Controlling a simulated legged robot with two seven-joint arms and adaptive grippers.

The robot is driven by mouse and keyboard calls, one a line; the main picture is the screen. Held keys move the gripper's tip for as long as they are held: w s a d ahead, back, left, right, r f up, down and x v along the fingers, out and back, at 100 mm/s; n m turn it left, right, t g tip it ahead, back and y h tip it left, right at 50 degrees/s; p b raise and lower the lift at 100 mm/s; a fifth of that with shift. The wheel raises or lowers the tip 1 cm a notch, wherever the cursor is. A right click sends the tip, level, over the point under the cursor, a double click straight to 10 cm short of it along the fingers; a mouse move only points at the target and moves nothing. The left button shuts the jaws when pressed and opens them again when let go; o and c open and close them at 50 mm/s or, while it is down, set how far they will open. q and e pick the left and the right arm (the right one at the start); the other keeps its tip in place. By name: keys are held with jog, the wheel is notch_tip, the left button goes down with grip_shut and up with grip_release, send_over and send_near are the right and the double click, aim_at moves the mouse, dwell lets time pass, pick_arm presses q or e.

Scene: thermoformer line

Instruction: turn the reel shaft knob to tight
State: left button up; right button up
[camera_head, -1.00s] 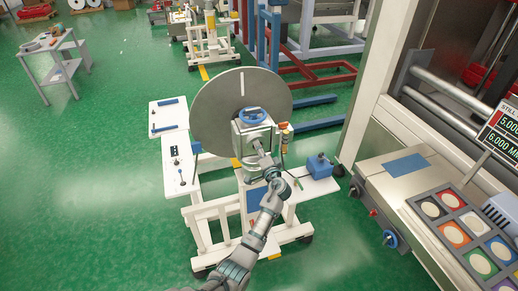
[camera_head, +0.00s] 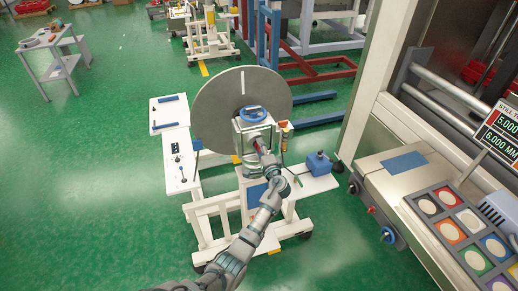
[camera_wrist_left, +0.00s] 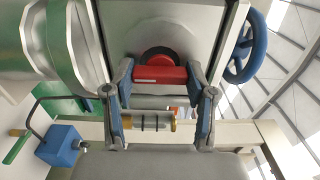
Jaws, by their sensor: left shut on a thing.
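The knob (camera_wrist_left: 160,75) is a red bar on a round red base, set on a dark disc on the pale housing, in the left wrist view. Much of the knob is hidden by the gripper in the head view. I can read no marks for its setting. My right gripper is not in view.
A blue handwheel (camera_head: 254,113) tops the housing, before the large grey reel disc (camera_head: 215,100). A blue box (camera_head: 318,162) stands on the stand's right shelf. The machine with coloured buttons (camera_head: 450,232) is at the right.

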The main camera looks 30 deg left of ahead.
pick_arm(q)
jog(key=shift+d+f, duration=0.3)
jog(key=shift+f, duration=0.25)
jog(key=o, duration=1.2)
jog(key=shift+c, duration=0.2)
jog(key=v, duration=1.2)
jog(key=shift+d+r, duration=0.3)
jog(key=shift+d, duration=0.15)
jog(key=shift+a+f, duration=0.1)
jog(key=shift+a, duration=0.2)
